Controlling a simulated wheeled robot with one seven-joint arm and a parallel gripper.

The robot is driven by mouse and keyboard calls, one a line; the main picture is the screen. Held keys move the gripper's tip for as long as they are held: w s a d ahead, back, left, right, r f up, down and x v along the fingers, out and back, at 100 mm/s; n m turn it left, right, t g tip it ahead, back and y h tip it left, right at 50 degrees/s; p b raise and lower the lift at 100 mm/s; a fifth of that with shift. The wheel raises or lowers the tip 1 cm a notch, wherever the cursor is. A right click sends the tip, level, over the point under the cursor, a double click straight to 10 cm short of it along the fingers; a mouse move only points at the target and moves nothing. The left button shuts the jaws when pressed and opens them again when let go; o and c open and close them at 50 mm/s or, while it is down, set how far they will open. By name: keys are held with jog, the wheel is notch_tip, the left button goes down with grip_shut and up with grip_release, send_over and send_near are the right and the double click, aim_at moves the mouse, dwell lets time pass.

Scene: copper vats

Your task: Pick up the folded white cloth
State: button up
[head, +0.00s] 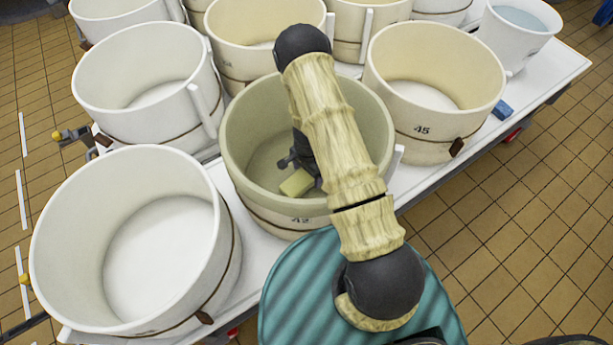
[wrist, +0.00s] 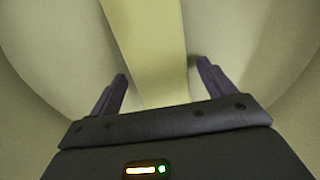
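A pale yellowish, flat-sided piece (head: 297,183) lies inside the vat marked 42 (head: 237,135). It may be the folded cloth in tinted light; I cannot tell for sure, and no clearly white cloth shows elsewhere. My gripper (head: 301,171) reaches down into this vat, right at the piece, partly hidden by my arm. In the wrist view my gripper (wrist: 161,68) is open, with one dark finger on each side of the pale piece (wrist: 152,45). Gaps show between the fingers and the piece. Its far end runs out of the wrist view.
The curved vat wall surrounds my gripper closely. Vat 45 (head: 437,75) stands to the right, and large white vats (head: 165,250) stand to the left. A blue block (head: 503,109) and a bucket of liquid (head: 515,35) are at the right of the white table (head: 545,72).

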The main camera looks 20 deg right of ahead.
jog(key=c, duration=0.9)
notch_tip(320, 180, up, 10)
jog(key=shift+p, duration=0.55)
jog(key=shift+c, duration=0.2)
notch_tip(320, 180, up, 27)
jog(key=n+p, duration=1.2)
jog(key=p, duration=1.6)
send_over(307, 174)
jog(key=shift+r, duration=0.25)
jog(key=shift+a, duration=0.1)
jog(key=shift+f, duration=0.1)
